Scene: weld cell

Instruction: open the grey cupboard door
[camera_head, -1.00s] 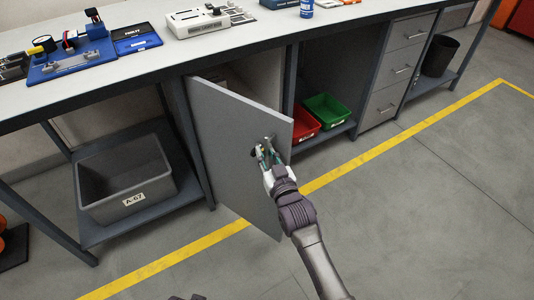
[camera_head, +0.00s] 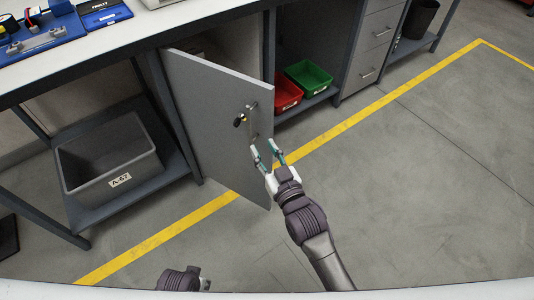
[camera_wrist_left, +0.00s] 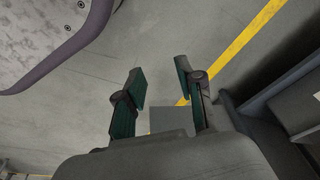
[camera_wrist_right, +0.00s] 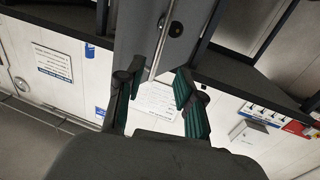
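The grey cupboard door (camera_head: 205,110) under the bench stands ajar, swung out toward me, with a dark gap along its right side. Its handle (camera_head: 253,122) and a small lock with a yellowish part (camera_head: 240,121) are on its front face. My right gripper (camera_head: 268,150) is open and empty, just below the handle and apart from it. In the right wrist view the open fingers (camera_wrist_right: 152,92) point toward the door (camera_wrist_right: 140,40) and its bar handle (camera_wrist_right: 160,45). My left gripper (camera_wrist_left: 165,85) is open and empty in the left wrist view, over the floor.
A grey bin (camera_head: 110,160) marked A-67 sits on the lower shelf to the left. Red (camera_head: 287,93) and green (camera_head: 308,76) bins are on the shelf to the right, beside drawers (camera_head: 372,50). The floor in front (camera_head: 420,170) is clear.

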